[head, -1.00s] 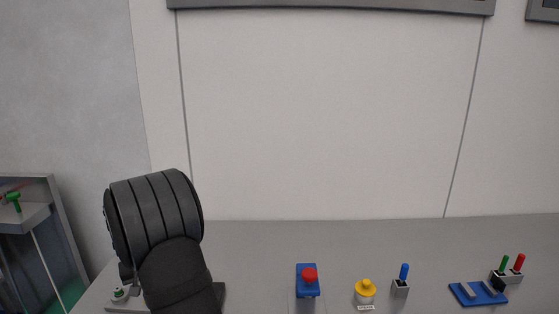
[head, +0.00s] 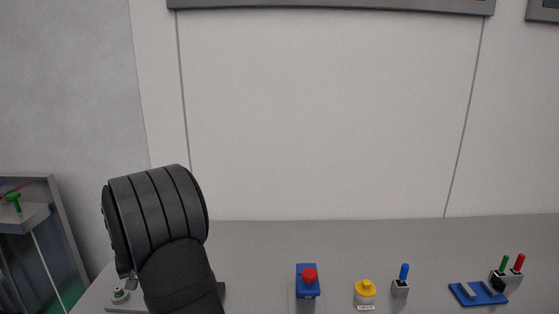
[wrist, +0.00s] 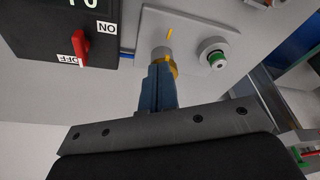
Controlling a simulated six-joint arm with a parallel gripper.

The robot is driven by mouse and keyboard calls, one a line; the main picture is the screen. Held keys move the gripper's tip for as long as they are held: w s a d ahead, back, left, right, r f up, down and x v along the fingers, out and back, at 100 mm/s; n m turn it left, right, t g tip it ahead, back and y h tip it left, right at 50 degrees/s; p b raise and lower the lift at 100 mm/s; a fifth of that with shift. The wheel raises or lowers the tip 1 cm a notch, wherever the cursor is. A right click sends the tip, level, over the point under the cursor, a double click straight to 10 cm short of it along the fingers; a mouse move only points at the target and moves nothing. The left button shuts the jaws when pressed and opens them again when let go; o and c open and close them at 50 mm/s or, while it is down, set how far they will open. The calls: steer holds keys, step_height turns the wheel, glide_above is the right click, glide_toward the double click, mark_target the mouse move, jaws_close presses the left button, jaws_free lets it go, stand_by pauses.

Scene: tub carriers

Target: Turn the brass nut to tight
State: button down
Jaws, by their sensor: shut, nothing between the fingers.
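In the wrist view the brass nut (wrist: 173,69) sits on a grey fitting on a light plate (wrist: 190,27). A yellow mark (wrist: 169,35) is on the plate just beyond it. My gripper (wrist: 160,68) has its blue fingers together, with nothing between them. The fingertips are right at the nut and cover part of it; I cannot tell whether they touch it. In the head view my arm hides the nut and the gripper.
A round fitting with a green ring (wrist: 215,56) is right of the nut. A black box with a red switch (wrist: 79,48) is at left. In the head view, a red button on a blue box (head: 308,277), a yellow knob (head: 365,288) and blue-handled switch (head: 402,275) stand right.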

steer(key=shift+w+v, duration=0.15)
steer(key=shift+v, duration=0.65)
steer(key=shift+w+v, duration=0.15)
steer(key=shift+v, duration=0.6)
steer(key=c, duration=1.3)
jaws_free()
steer(key=shift+a, duration=0.15)
steer(key=shift+c, duration=0.2)
steer(key=o, duration=0.3)
steer(key=shift+r, duration=0.15)
steer(key=o, duration=0.4)
steer(key=shift+w+d+r+n, duration=0.2)
steer(key=shift+d+r+n, duration=0.1)
steer(key=shift+n, duration=0.1)
steer(key=o, duration=0.6)
steer(key=d+r+n, duration=0.1)
steer(key=w+d+r+n, duration=0.1)
steer(key=shift+r+n+g+h, duration=0.3)
steer(key=shift+r, duration=0.05)
steer(key=shift+o, duration=0.2)
steer(key=w+d+r+n+g, duration=0.1)
steer(key=d+r+n+g, duration=0.1)
steer(key=d+r+n, duration=0.55)
steer(key=shift+n+h, duration=0.4)
steer(key=shift+n, duration=0.15)
steer(key=f, duration=0.9)
steer(key=shift+a+f, duration=0.1)
steer(key=shift+a, duration=0.3)
steer(key=shift+w, duration=0.1)
